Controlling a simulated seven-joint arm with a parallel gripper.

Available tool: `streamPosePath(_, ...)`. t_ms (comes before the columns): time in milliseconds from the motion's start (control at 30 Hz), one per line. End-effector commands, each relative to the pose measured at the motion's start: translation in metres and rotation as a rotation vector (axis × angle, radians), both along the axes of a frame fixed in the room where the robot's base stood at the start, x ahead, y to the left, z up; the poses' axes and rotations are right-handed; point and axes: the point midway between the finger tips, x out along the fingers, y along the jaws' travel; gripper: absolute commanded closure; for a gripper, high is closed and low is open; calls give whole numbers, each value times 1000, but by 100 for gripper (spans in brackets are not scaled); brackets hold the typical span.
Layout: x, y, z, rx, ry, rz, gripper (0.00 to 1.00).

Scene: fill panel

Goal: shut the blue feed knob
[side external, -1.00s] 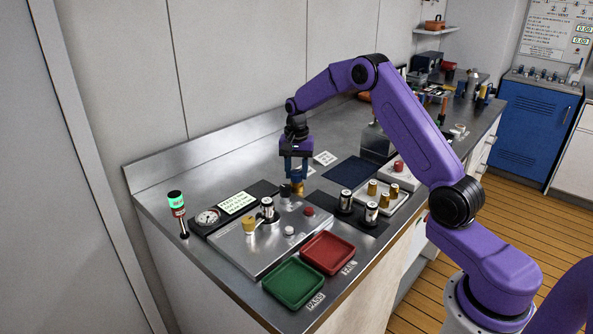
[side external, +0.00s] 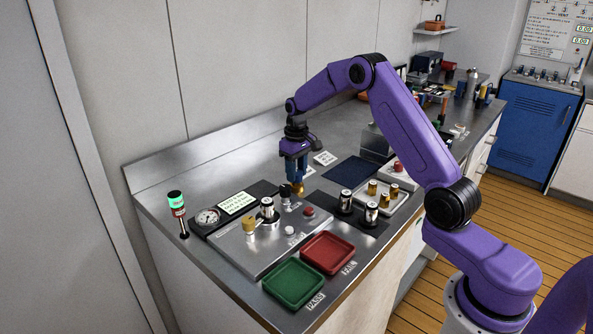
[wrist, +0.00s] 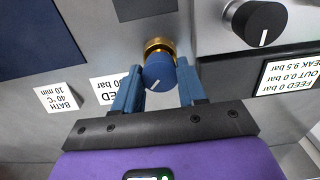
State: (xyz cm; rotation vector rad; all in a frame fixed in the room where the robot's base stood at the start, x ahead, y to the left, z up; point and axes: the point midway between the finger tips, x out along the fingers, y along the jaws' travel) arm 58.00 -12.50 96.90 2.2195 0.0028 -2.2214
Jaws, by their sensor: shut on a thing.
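The blue feed knob (wrist: 158,74) sits on a brass collar (wrist: 158,46) in the wrist view, with a short white mark near its lower edge. My gripper (wrist: 157,82) has one blue finger on each side of it and is shut on it. In the side external view my gripper (side external: 296,177) points down onto the brass fitting (side external: 298,189) behind the panel; the fingers hide most of the knob there. The display (wrist: 289,75) reads FEED 0 bar, OUT 0.0 bar and PEAK 9.5 bar.
A black knob (wrist: 258,22) stands on the metal panel (side external: 262,248) close by. A gauge (side external: 208,217) and a green-lit lamp post (side external: 176,202) are at left. Green (side external: 293,284) and red (side external: 328,252) trays lie in front. A dark blue mat (side external: 351,172) is bare.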

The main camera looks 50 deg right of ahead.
Motion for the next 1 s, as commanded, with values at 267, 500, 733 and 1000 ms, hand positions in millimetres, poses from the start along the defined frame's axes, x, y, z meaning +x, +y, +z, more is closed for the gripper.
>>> streamPosePath(267,1,0,1,-1,-3,263,90)
streamPosePath(500,1,0,1,-1,-3,480,90)
streamPosePath(733,1,0,1,-1,-3,646,90)
streamPosePath(1000,1,0,1,-1,-3,761,90)
